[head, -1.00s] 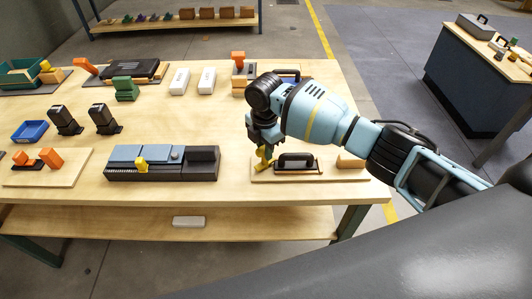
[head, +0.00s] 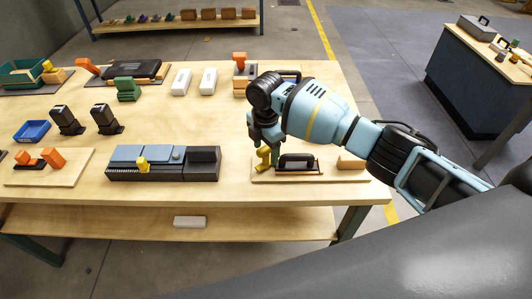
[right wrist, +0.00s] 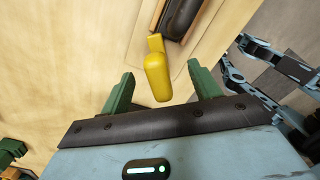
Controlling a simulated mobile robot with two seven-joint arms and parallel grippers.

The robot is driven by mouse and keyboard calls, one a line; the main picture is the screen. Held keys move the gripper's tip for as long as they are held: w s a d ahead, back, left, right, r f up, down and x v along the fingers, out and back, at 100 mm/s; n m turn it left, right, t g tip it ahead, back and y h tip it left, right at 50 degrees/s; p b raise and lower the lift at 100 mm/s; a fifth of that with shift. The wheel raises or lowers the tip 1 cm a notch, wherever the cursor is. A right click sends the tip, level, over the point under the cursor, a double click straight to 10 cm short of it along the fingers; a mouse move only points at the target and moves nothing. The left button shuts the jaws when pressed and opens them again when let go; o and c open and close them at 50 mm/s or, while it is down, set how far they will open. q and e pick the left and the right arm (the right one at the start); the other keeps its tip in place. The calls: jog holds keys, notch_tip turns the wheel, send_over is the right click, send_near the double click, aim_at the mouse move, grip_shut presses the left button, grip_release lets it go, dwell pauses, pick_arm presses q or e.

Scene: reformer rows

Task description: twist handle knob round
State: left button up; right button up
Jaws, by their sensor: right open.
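The yellow knob (head: 263,158) is at the left end of a wooden board (head: 330,175) at the table's front right. A black handle (head: 299,162) is beside it on the board. My right gripper (head: 268,152) points down over the knob and partly covers it. In the right wrist view the rounded yellow knob (right wrist: 158,78) lies between the two green fingers of my right gripper (right wrist: 160,92). The fingers are open, with a visible gap on each side of the knob. My left gripper does not show.
A wooden block (head: 351,162) is at the board's right end. A grey and blue device (head: 162,163) with a yellow lever stands to the left. Behind are white blocks (head: 180,82) and an orange piece (head: 239,58). Bare table lies between the board and the device.

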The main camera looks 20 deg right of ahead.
jog(key=shift+r, duration=3.25)
jog(key=shift+f, duration=0.1)
